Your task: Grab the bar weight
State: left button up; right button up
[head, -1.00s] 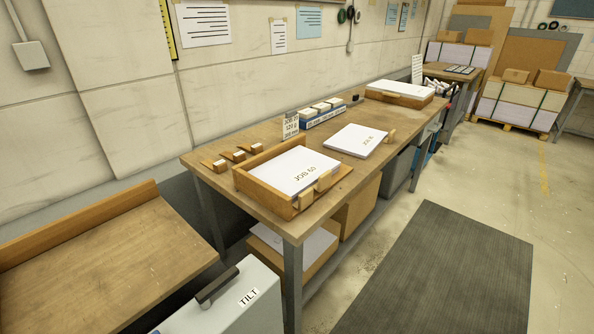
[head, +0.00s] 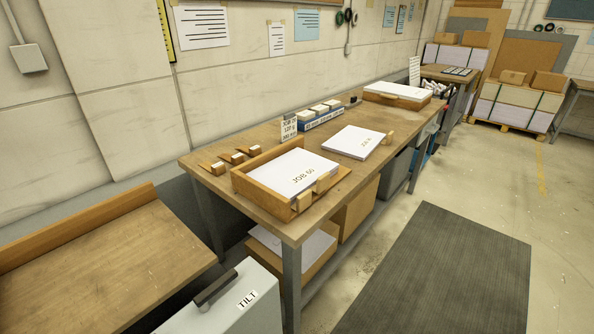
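I cannot tell for certain which thing is the bar weight. A dark bar-shaped piece (head: 215,287) sits at the top edge of a grey box marked TILT (head: 262,310), at the lower left; it may be a handle. Small wooden blocks with dark parts (head: 221,167) stand in a row at the left end of the long workbench (head: 225,183). A small dark object (head: 353,100) lies near the bench's back edge, too small to make out. Neither of my grippers is in view.
On the bench are a wooden tray (head: 240,185) of paper marked JOB 60, a paper stack (head: 355,142) and another tray (head: 408,104). A sloped wooden table (head: 100,270) is at left. A dark floor mat (head: 440,270) lies clear at right.

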aim_at(354, 101)
jog(key=i+l, duration=0.15)
jog(key=l, duration=0.25)
jog(key=i+l, duration=0.2)
jog(key=l, duration=0.2)
jog(key=i+l, duration=0.15)
jog(key=l, duration=0.2)
jog(key=i+l, duration=0.2)
jog(key=l, duration=0.2)
jog(key=i+l, duration=0.15)
jog(key=l, duration=0.25)
jog(key=i+l, duration=0.2)
jog(key=l, duration=0.2)
